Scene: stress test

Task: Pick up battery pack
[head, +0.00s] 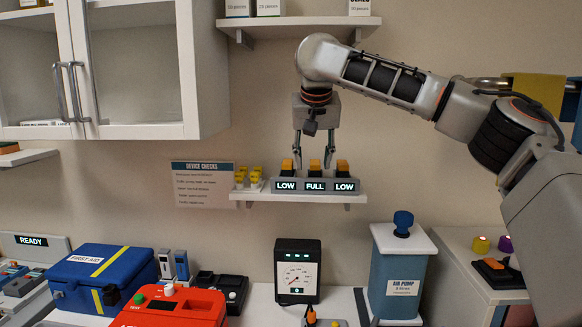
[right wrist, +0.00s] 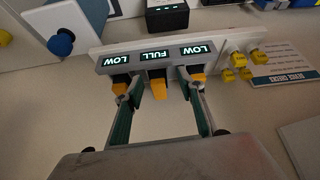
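Three battery packs with orange tops stand in a grey charger on a small wall shelf. The charger's displays read LOW, FULL, LOW. The middle battery pack (head: 314,164) (right wrist: 158,86) is behind the FULL display (head: 315,185). The left battery pack (head: 287,165) and right battery pack (head: 342,166) are behind LOW displays. My right gripper (head: 314,160) points down over the charger, fingers apart on either side of the middle pack. In the right wrist view its fingers (right wrist: 158,94) are open, with a visible gap around that pack. My left gripper is not in view.
Yellow-topped small items (head: 248,178) stand close left of the charger on the shelf (head: 300,197). A dial gauge (head: 297,272) and an air pump box (head: 400,270) stand below. A glass cabinet (head: 150,131) is at left.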

